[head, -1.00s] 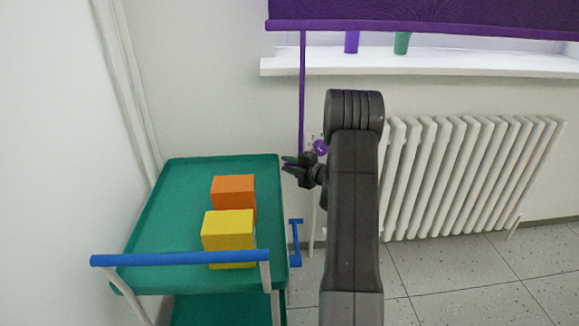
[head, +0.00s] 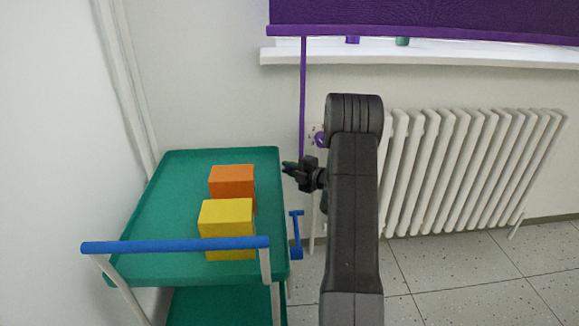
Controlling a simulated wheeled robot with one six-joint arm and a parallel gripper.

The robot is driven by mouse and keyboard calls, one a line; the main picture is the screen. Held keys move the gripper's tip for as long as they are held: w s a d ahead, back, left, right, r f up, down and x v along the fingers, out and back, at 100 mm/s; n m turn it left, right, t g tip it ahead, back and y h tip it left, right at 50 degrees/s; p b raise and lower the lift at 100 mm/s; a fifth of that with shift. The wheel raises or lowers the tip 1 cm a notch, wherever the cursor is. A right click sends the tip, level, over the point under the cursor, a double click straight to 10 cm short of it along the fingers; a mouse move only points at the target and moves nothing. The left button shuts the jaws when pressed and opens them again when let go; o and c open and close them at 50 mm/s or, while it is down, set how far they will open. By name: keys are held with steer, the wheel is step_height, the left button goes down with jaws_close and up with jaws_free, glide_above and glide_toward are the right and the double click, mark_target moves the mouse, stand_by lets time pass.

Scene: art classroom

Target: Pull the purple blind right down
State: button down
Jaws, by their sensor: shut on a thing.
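The purple blind (head: 420,18) hangs at the top right in the head view. Its bottom bar sits a little above the white window sill. A purple cord (head: 303,90) hangs straight down from the bar's left part. My gripper (head: 291,168) is shut on the cord at its lower end, beside the right edge of the green trolley. My dark arm stands in front of the wall and hides part of it. A round purple knob (head: 320,139) shows partly behind my arm, just above the gripper.
A green trolley (head: 165,215) with a blue handle carries orange (head: 231,180) and yellow (head: 227,222) blocks, left of my gripper. A white radiator (head: 470,175) stands to the right under the sill (head: 275,55). Purple and green cups on the sill are mostly covered by the blind.

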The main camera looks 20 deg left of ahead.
step_height(320, 180, down, 3)
steer(key=shift+r+b, duration=0.2)
steer(key=shift+b, duration=0.3)
steer(key=c, duration=1.7)
jaws_free()
steer(key=shift+f, duration=0.1)
steer(key=shift+w, duration=0.15)
steer(key=shift+d, duration=0.1)
steer(key=p+v, duration=0.3)
steer(key=v, duration=1)
steer(key=shift+d+r+p, duration=0.15)
steer(key=shift+r+p, duration=0.05)
steer(key=shift+p, duration=0.1)
steer(key=shift+w, duration=0.1)
